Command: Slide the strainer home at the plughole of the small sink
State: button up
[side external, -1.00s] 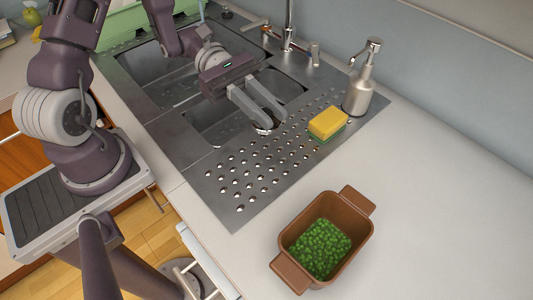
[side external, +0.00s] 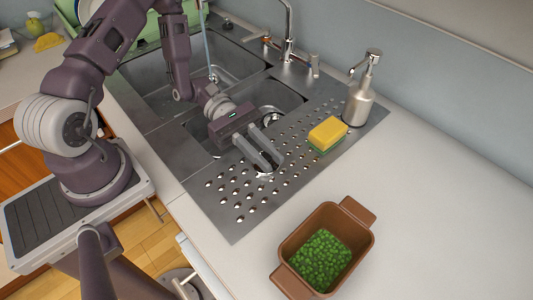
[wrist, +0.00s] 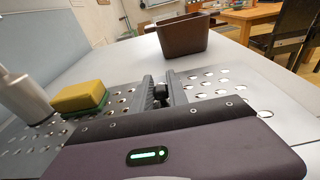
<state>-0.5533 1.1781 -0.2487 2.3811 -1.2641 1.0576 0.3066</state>
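The strainer (side external: 264,173) is a small shiny round piece at my gripper's fingertips, over the perforated drainboard. My gripper (side external: 274,164) points down to the right, with its two fingers on either side of the strainer's dark knob. In the wrist view the knob (wrist: 160,92) fills the gap between the fingertips of my gripper (wrist: 161,91). The strainer's underside is hidden, so I cannot tell whether it touches the board. The small sink (side external: 217,139) lies behind the gripper, and its round plughole (side external: 268,118) shows partly past the fingers.
A yellow and green sponge (side external: 327,134) and a soap dispenser (side external: 360,92) stand right of the gripper. A brown dish of peas (side external: 346,215) is on the counter in front. The larger sink and tap (side external: 288,35) are behind. The right counter is clear.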

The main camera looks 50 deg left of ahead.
jog(key=o, duration=0.4)
jog(key=shift+o, duration=0.2)
jog(key=shift+a, duration=0.25)
jog(key=a, duration=0.2)
jog(key=a+r, duration=0.1)
jog(key=a, duration=0.1)
jog(key=shift+a, duration=0.4)
jog(key=s+d+r+m+g+y, duration=0.1)
jog(key=s+r+m+g+y, duration=0.2)
jog(key=s+r+m+y, duration=0.65)
jog(key=s+a+r+m+t+y, duration=0.3)
jog(key=a+r+m+t+y, duration=0.2)
jog(key=r+m+t, duration=0.3)
notch_tip(320, 180, up, 2)
jog(key=shift+s+a+r+y, duration=0.1)
jog(key=shift+s+a+y, duration=0.2)
jog(key=shift+y, duration=0.45)
jog(key=shift+o, duration=0.5)
jog(key=shift+s+a+r+m+t, duration=0.1)
jog(key=shift+a+r+m+t, duration=0.1)
jog(key=shift+r+m+t, duration=0.1)
